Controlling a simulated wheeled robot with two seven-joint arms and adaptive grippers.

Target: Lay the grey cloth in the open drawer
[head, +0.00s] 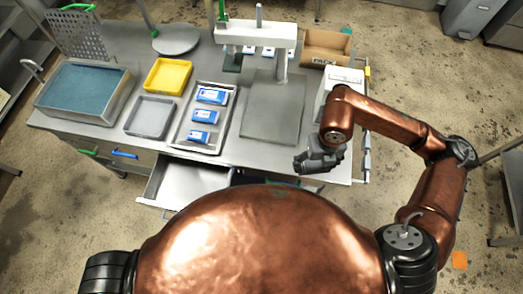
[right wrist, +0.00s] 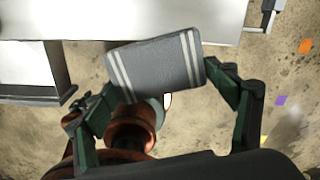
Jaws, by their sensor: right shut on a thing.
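The grey cloth (right wrist: 155,65) with pale stripes near its two ends shows in the right wrist view as a folded, slightly tilted rectangle. My right gripper (right wrist: 160,88) is shut on it, with a finger at each end. In the head view my right gripper (head: 304,165) is over the table's front right edge, to the right of the open drawer; the cloth cannot be made out there. The open drawer (head: 158,182) sticks out below the table front and looks empty, its near part hidden by my body. It also shows at left in the right wrist view (right wrist: 35,92). My left gripper is out of view.
On the table (head: 110,130) stand a blue-filled basin (head: 118,112), a yellow tray (head: 150,75), a grey tray (head: 135,129), a tray with blue packs (head: 184,136), a white press (head: 255,30) and a cardboard box (head: 325,40). Floor right of the table is mostly clear.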

